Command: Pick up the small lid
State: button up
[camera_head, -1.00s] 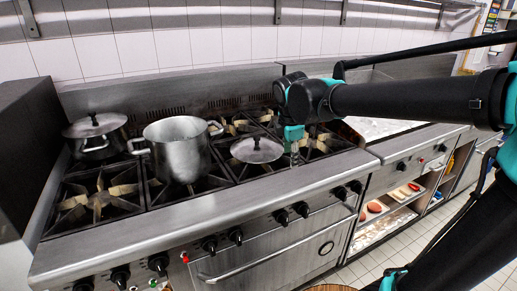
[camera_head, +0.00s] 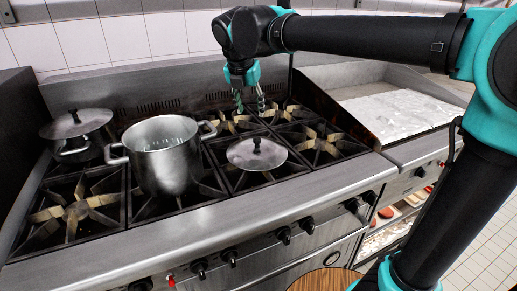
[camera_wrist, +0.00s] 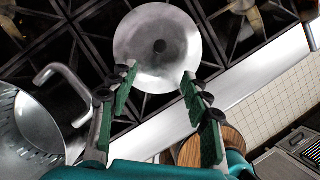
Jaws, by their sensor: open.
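A round metal lid with a dark knob (camera_head: 257,153) lies flat by itself on a burner grate of the stove, right of the open pot. In the wrist view the lid (camera_wrist: 158,35) lies ahead of the fingertips, its knob near its middle. My gripper (camera_head: 249,104) points down, open and empty, above the stove and beyond the lid in the head view. In the wrist view the fingers (camera_wrist: 157,84) are spread apart, with the lid's near edge between and beyond the tips.
The tall open pot (camera_head: 168,160) stands close left of the lid; its handle (camera_wrist: 62,85) shows in the wrist view. Front left and right burners are bare. A round wooden surface (camera_head: 325,281) is at the front.

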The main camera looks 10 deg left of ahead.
aim_at(257, 139)
jog(key=x, duration=1.6)
jog(key=shift+d, duration=0.15)
jog(key=shift+c, duration=0.3)
grip_shut()
